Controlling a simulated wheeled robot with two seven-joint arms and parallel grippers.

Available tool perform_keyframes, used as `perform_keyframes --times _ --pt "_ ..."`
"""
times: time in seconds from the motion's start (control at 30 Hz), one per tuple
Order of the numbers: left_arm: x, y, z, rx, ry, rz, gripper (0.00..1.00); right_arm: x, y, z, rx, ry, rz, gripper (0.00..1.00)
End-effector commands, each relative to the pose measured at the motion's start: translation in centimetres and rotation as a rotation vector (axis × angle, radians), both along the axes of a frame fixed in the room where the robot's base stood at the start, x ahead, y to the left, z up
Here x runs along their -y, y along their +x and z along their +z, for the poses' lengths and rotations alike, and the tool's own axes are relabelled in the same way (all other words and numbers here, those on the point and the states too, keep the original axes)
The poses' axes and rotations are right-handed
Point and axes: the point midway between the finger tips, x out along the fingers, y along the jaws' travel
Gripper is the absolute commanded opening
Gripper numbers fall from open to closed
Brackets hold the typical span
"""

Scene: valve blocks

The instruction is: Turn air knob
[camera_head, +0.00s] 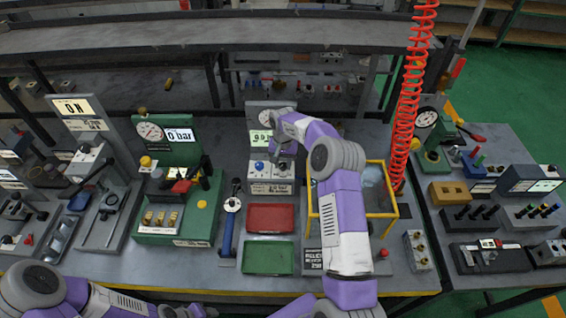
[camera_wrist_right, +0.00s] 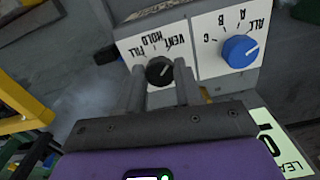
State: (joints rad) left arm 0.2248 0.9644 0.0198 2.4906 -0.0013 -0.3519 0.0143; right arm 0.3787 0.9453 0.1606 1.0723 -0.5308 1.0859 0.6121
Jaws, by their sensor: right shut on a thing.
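The black knob (camera_wrist_right: 159,70) sits on a white panel marked FILL, HOLD and VENT in the right wrist view. My right gripper (camera_wrist_right: 160,78) is at this knob, with one finger on each side, shut on it. A blue knob (camera_wrist_right: 239,51) marked C, B, A and ALL is to its right, apart from the fingers. In the head view my right gripper (camera_head: 284,161) is at the front of the small grey unit, and the blue knob (camera_head: 259,165) shows left of it. The black knob is hidden there by the gripper. My left arm shows at lower left, its gripper out of frame.
A red tray (camera_head: 270,218) and a green tray (camera_head: 268,258) lie in front of the unit. A yellow frame (camera_head: 396,201) stands right of them, partly behind my right arm. A red coiled hose (camera_head: 407,110) hangs at right. A green gauge stand (camera_head: 180,205) is at left.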

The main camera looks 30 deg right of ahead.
Motion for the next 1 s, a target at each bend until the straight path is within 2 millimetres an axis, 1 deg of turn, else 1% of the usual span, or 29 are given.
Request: perform_keyframes --times 0.17,0.37,0.57,1.0 --pt "0.0 0.0 -0.03 0.0 0.0 0.0 0.43 0.0 0.01 0.04 0.0 0.0 0.018 0.05" --pt "0.0 -0.01 -0.15 0.0 0.0 0.0 0.43 -0.01 0.02 0.05 0.0 0.0 0.1 0.05" --pt "0.0 0.0 -0.32 0.0 0.0 0.0 0.43 0.03 0.01 0.06 0.001 -0.001 0.252 0.05" --pt "0.0 0.0 -0.51 0.0 0.0 0.0 0.43 0.13 0.01 0.11 0.001 -0.001 0.668 0.05"
